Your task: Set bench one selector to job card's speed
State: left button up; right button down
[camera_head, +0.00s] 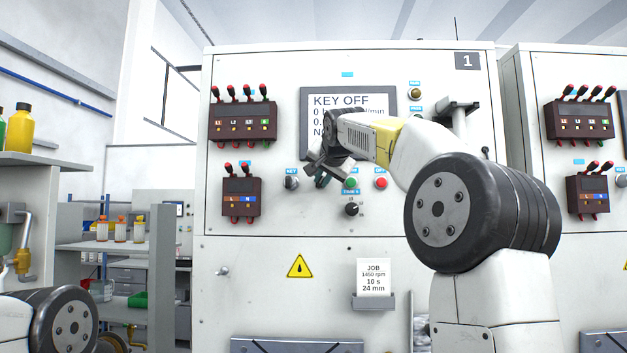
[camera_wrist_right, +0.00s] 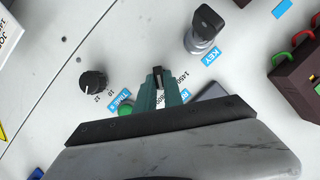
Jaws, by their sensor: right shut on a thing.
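Bench one (camera_head: 225,60) is a white panel marked 1. Its job card (camera_head: 374,277) sits in a holder low on the panel and reads 1450 rpm, 10 s, 24 mm. My right gripper (camera_head: 320,180) is at the panel between the key switch (camera_head: 291,181) and the green button (camera_head: 350,183). In the right wrist view its teal fingers (camera_wrist_right: 159,88) are shut on the dark selector knob (camera_wrist_right: 158,72). A 1450 mark shows beside the knob; other marks are partly hidden, and I cannot tell its exact setting. My left gripper is out of view.
A timer knob (camera_head: 352,209) and red button (camera_head: 381,183) are close to the right gripper. The display (camera_head: 310,97) reads KEY OFF, partly covered by my arm. Dark terminal blocks (camera_head: 242,122) with red-tipped plugs stick out at left. Another bench (camera_head: 585,250) stands at right.

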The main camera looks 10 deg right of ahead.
jog(key=shift+w+a+f+n+g+h, duration=0.1)
jog(key=shift+a+n+g+h, duration=0.15)
jog(key=shift+n+h, duration=1.25)
jog(key=shift+a+n+g+h, duration=0.2)
jog(key=shift+n+h, duration=0.7)
jog(key=shift+n, duration=1.15)
jog(key=shift+w+a+f+n+g+h, duration=0.15)
jog(key=shift+a+n+h, duration=0.15)
jog(key=shift+n+h, duration=1.2)
jog(key=shift+s+r+n+y, duration=0.1)
jog(key=shift+n+y, duration=0.2)
jog(key=shift+n, duration=0.05)
jog(key=c, duration=1.5)
grip_release()
jog(key=shift+o, duration=0.2)
jog(key=v, duration=0.7)
jog(key=shift+s+a, duration=0.15)
jog(key=shift+s, duration=0.25)
